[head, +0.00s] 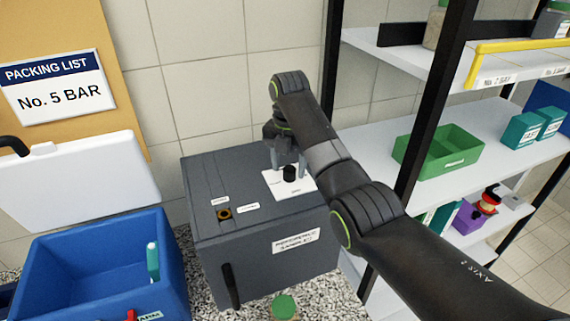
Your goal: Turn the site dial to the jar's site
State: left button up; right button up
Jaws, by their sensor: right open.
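The site dial, a black knob (289,174) on a white plate (284,191), sits on top of a dark grey box (225,248). My right gripper (288,172) points down over the dial, open, with one finger on each side of the knob. I cannot tell whether the fingers touch it. The markings on the plate are too small to read. A jar with a green lid (284,306) stands at the front, by the grey box's foot, partly cut off by the bottom edge. My left gripper does not show.
A blue bin (60,258) with a raised white lid (85,185) is at the left. A shelf rack (395,183) at the right holds a green tray (440,150) and teal boxes (521,130). A packing list reading "No. 5 BAR" (54,90) hangs at the upper left.

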jog(key=shift+d, duration=0.2)
jog(key=shift+c, duration=0.8)
jog(key=shift+a, duration=0.1)
jog(key=c, duration=0.8)
